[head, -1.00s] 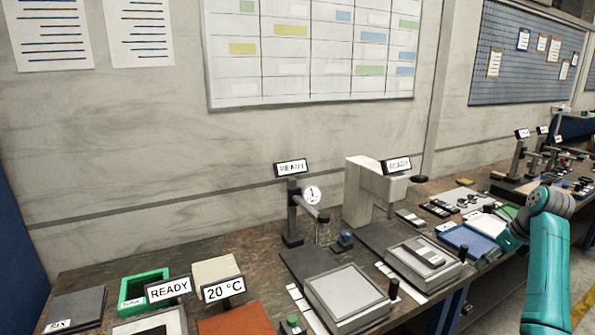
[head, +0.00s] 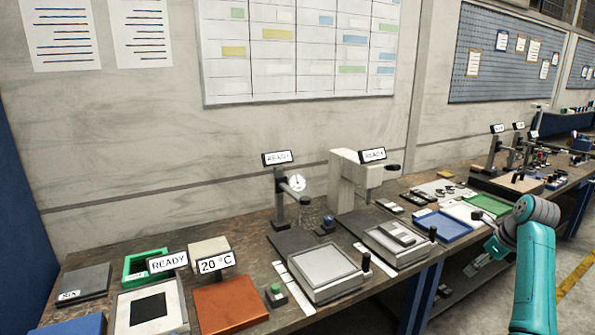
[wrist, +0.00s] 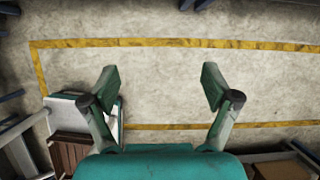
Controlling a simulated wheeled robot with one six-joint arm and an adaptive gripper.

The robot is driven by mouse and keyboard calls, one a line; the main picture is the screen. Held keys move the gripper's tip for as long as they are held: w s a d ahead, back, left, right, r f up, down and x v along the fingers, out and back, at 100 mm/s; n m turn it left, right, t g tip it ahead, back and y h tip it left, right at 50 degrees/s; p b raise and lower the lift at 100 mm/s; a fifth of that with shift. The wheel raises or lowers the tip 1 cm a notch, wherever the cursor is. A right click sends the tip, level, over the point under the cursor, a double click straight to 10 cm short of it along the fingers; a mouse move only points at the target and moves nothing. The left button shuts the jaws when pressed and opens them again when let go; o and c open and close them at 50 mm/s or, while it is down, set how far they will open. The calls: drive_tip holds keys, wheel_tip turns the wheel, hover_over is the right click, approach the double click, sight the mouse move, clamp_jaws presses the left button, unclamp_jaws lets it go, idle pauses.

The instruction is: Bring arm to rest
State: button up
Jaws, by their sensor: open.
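My gripper (wrist: 158,88) is open and empty in the wrist view, its two teal-tipped fingers spread apart over bare floor. In the head view my teal arm stands at the lower right, in front of the bench's front edge. The gripper itself shows there only in part, as a small piece (head: 492,246) left of the grey wrist joint. The microscope-like stand (head: 347,180) with a READY sign is on the bench, left of my arm and apart from it.
The bench (head: 240,265) carries a gauge stand (head: 279,200), flat grey devices, a blue tray (head: 441,226), a green tray (head: 487,205) and a brown plate (head: 229,306). In the wrist view, a yellow line (wrist: 180,43) marks open floor. Dark objects lie at the lower corners.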

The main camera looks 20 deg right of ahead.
drive_tip(key=w+a+f+n+t+h, duration=0.1)
drive_tip(key=a+f+n, duration=0.2)
drive_tip(key=a+f, duration=0.65)
drive_tip(key=w+a+f+n+t, duration=0.1)
drive_tip(key=a+f+n, duration=0.4)
drive_tip(key=f, duration=0.7)
drive_tip(key=s+a+f+n+t+h, duration=0.1)
drive_tip(key=s+a+f+n, duration=0.2)
drive_tip(key=s+a+f, duration=0.5)
drive_tip(key=s+a+f+n+t+h, duration=0.1)
drive_tip(key=s+a+f+n, duration=0.25)
drive_tip(key=a, duration=0.95)
drive_tip(key=s+a+r+n+t, duration=0.35)
drive_tip(key=s+a+n, duration=0.75)
drive_tip(key=s, duration=0.6)
drive_tip(key=s+a+r+n+t+y, duration=0.1)
drive_tip(key=s+a+r+n, duration=0.2)
drive_tip(key=s+r, duration=0.4)
drive_tip(key=s+a+r+n+t+y, duration=0.1)
drive_tip(key=s+a+r+n, duration=0.2)
drive_tip(key=r, duration=0.7)
drive_tip(key=s+n, duration=0.2)
drive_tip(key=s, duration=0.2)
drive_tip(key=shift+s+a+r+n+t+y, duration=0.3)
drive_tip(key=shift+s+a+r+n+t, duration=0.05)
drive_tip(key=shift+a+r, duration=0.05)
